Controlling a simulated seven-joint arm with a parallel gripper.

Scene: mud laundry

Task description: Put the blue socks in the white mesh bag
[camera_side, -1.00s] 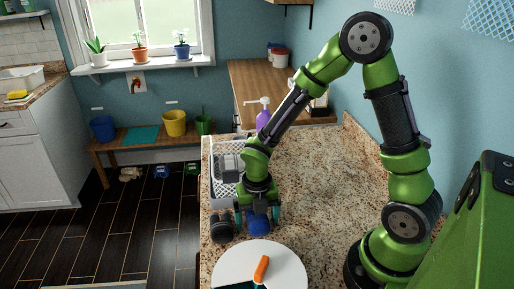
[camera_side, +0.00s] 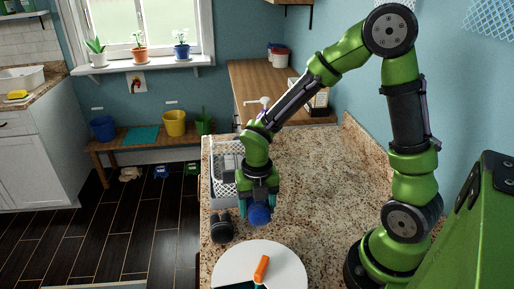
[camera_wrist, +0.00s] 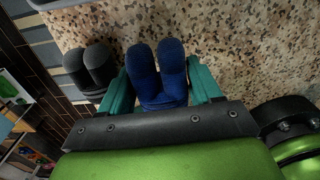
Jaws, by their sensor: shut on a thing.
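The blue socks (camera_side: 259,215) are a rolled dark-blue bundle at the end of my gripper (camera_side: 259,205). In the wrist view the blue socks (camera_wrist: 157,74) sit between the two teal fingers of my gripper (camera_wrist: 160,95), which is shut on them. In the side view they are above or at the granite counter; their exact height is hard to tell. A white mesh container (camera_side: 222,186), perhaps the mesh bag, stands on the counter behind and left of my gripper, partly hidden by my arm.
Dark grey rolled socks (camera_side: 222,226) lie on the counter left of my gripper, and also show in the wrist view (camera_wrist: 90,68). A round white board (camera_side: 232,262) with an orange item (camera_side: 261,268) is at the front. The granite counter (camera_side: 320,190) to the right is clear.

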